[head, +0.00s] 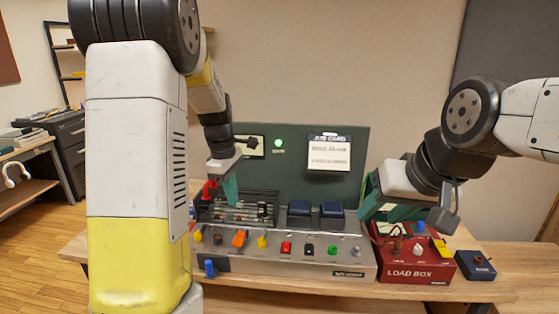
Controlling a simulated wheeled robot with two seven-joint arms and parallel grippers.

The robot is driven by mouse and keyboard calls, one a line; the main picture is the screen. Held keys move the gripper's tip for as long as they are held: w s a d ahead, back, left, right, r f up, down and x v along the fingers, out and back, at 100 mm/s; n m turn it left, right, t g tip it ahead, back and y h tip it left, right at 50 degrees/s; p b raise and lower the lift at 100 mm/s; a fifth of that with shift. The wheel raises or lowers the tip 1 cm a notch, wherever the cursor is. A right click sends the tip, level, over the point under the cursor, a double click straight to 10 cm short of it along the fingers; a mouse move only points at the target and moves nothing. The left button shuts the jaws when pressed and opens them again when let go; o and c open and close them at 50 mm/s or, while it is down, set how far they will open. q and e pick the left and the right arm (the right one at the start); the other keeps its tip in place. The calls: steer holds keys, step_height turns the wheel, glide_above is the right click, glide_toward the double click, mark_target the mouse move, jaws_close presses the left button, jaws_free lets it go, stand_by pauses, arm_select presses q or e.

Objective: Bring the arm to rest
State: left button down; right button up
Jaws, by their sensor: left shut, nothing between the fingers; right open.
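My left arm comes in from the left, with its large white and yellow link filling the left foreground. My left gripper (230,188) points down with teal fingers shut and empty, over the left part of the grey test panel (340,271), near a red clip (209,190). Whether it touches anything there cannot be told. My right arm comes in from the right. My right gripper (372,202) has green fingers, is open, and hangs above the left side of the red load box (412,272). I see nothing held in it.
A dark green backboard (290,160) with a white job card (329,152) stands behind the panel. A small dark blue box (475,265) sits right of the load box on the wooden bench (510,258). Knobs and coloured plugs line the panel front. A side desk stands at the left.

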arm_select(q)
steer(key=s+d+r+m+t, duration=0.1)
steer(key=s+r+m+t, duration=0.1)
steer(key=s+r+m, duration=0.2)
steer(key=s+d+r+m+t, duration=0.1)
steer(key=s+d+r+m, duration=0.1)
steer(key=s+m, duration=0.4)
steer(key=s+d+r+m+t+h, duration=0.1)
steer(key=s+r+m, duration=0.4)
steer(key=s, duration=0.6)
steer(key=shift+s+d+r+m+t, duration=0.2)
steer(key=shift+d+r+m+t, duration=0.1)
steer(key=shift+m+t, duration=0.4)
